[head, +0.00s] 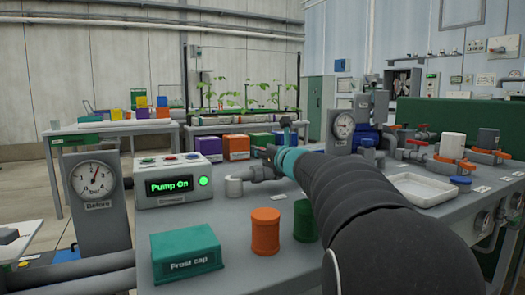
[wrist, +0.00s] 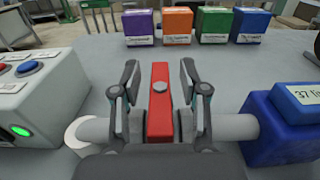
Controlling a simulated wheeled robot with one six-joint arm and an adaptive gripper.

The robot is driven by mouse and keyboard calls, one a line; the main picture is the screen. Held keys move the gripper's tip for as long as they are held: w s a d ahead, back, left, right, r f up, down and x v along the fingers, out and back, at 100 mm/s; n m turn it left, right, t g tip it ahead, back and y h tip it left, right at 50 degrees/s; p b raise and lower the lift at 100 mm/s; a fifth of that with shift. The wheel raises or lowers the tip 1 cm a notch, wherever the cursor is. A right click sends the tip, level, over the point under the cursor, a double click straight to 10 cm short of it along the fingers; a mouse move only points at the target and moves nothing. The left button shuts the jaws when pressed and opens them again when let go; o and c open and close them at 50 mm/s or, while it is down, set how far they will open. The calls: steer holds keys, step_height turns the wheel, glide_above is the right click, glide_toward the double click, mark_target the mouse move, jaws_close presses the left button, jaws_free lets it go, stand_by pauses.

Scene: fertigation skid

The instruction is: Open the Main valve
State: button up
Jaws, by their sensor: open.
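In the wrist view a red lever handle (wrist: 160,112) with a round grey bolt head lies across a grey pipe that runs left to right. I cannot read a label naming this valve. My gripper (wrist: 160,75) is open, with one finger on each side of the red handle. Small gaps show between the fingers and the handle. In the head view my gripper (head: 277,153) is at the pipe behind the black arm; the arm and gripper hide the handle there. The grey controller box (head: 160,200) reads "Pump On" with a lit green lamp.
A blue meter box (wrist: 285,125) sits close right of the handle. A pressure gauge (head: 93,180) stands left of the controller. An orange jar (head: 265,232), a green jar (head: 305,222) and a teal "Frost cap" box (head: 187,253) stand in front. A white tray (head: 428,189) lies right.

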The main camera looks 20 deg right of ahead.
steer(key=shift+w, duration=0.15)
steer(key=shift+c, duration=0.3)
steer(key=shift+d, duration=0.1)
jaws_close()
steer(key=shift+r+n+y+p, duration=0.1)
steer(key=shift+n+y+p, duration=0.4)
steer(key=shift+y+p, duration=0.25)
steer(key=n+y+p, duration=0.2)
steer(key=y, duration=0.1)
steer(key=shift+r+g+p, duration=0.15)
steer(key=shift+g+p, duration=0.15)
steer(key=shift+g, duration=0.1)
steer(key=n+y+p, duration=0.1)
steer(key=n+g+y+p, duration=0.1)
steer(key=y+p, duration=0.1)
steer(key=n+g+y+p, duration=0.1)
steer(key=y, duration=0.1)
steer(key=shift+a+n, duration=0.3)
steer(key=n+g+y+p, duration=0.2)
steer(key=g+y, duration=0.1)
steer(key=shift+s+a+f+n, duration=0.15)
steer(key=shift+s+f+n, duration=0.05)
steer(key=shift+n, duration=0.1)
steer(key=shift+s+a+f+n+g+y, duration=0.1)
steer(key=shift+n+g+y, duration=0.6)
steer(key=shift+g, duration=0.25)
steer(key=shift+s+a+n+g+y, duration=0.1)
steer(key=shift+n+g+y, duration=0.6)
steer(key=shift+g, duration=0.25)
